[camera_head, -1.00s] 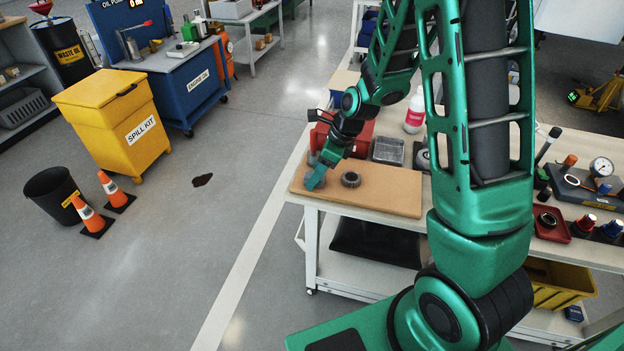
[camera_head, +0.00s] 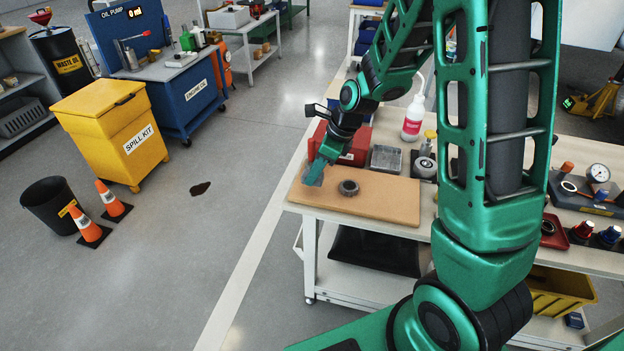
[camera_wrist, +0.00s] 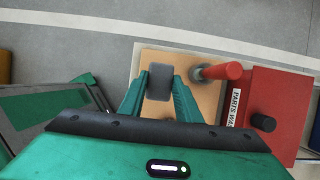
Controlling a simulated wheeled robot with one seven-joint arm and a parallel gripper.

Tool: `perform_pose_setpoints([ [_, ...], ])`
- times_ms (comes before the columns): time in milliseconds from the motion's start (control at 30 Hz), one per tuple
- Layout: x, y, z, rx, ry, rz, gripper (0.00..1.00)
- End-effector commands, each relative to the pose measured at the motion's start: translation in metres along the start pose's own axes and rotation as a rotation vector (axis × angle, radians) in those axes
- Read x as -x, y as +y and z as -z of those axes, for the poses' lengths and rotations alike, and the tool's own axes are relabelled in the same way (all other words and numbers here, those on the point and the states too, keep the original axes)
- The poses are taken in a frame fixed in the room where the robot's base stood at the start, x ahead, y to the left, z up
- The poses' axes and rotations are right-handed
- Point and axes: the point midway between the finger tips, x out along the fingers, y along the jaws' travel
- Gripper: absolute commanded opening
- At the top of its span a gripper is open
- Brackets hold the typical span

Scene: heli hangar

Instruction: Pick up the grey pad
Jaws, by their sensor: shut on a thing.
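My gripper (camera_head: 318,171) is over the left end of a tan board (camera_head: 385,200) on the workbench. In the wrist view its two green fingers (camera_wrist: 160,88) are shut on the grey pad (camera_wrist: 160,78), a dark grey rounded block, one finger on each side. In the head view the pad (camera_head: 313,176) shows as a small grey patch under the fingers, close above the board. Whether its lower edge still touches the board I cannot tell.
A dark ring (camera_head: 348,187) lies on the board. Behind stand a red box (camera_head: 356,150), a grey tray (camera_head: 386,158) and a white bottle (camera_head: 413,118). In the wrist view a red-handled thing (camera_wrist: 220,71) is just right of the pad. Open floor (camera_head: 225,230) lies left of the bench.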

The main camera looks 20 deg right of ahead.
Motion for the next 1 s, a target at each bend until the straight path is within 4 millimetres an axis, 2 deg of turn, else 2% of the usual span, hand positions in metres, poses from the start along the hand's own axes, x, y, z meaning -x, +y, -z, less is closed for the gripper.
perform_pose_setpoints([
  [33, 0.008, 0.007, -0.006, 0.004, -0.005, 0.001, 0.09],
  [300, 0.034, 0.064, -0.032, 0.006, -0.004, 0.001, 0.09],
  [500, 0.047, 0.094, -0.046, 0.004, -0.002, 0.0, 0.09],
  [700, 0.054, 0.11, -0.053, 0.002, 0.0, 0.0, 0.09],
  [1000, 0.056, 0.114, -0.054, 0.0, 0.0, 0.0, 0.09],
])
